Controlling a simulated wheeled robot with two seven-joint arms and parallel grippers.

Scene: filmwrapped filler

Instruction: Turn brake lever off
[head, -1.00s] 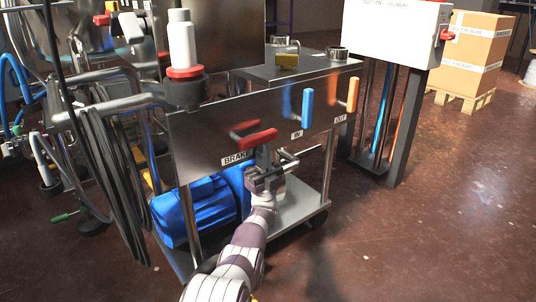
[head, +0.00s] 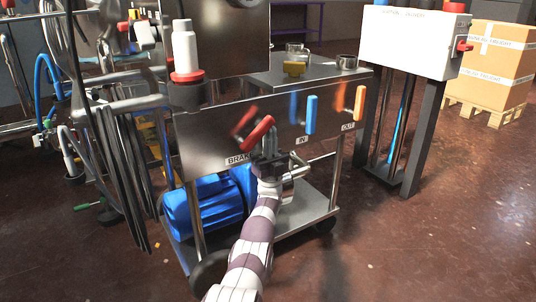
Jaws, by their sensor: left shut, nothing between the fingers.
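The red brake lever (head: 257,136) is on the front of the steel cart panel (head: 205,137), above the BRAKE label (head: 238,160). Its handle slants up to the right, and a blurred red reflection shows in the panel behind it. My left gripper (head: 270,143) is shut and empty, just below and right of the lever's upper end. The fingertips overlap the lever in the picture; I cannot tell whether they touch it. My right gripper is not in view.
A blue lever (head: 311,115) at IN and an orange lever (head: 360,102) at OUT stand upright on the same panel. A blue motor (head: 203,208) sits on the cart's lower shelf. Hoses (head: 122,170) hang at left. Open floor lies to the right.

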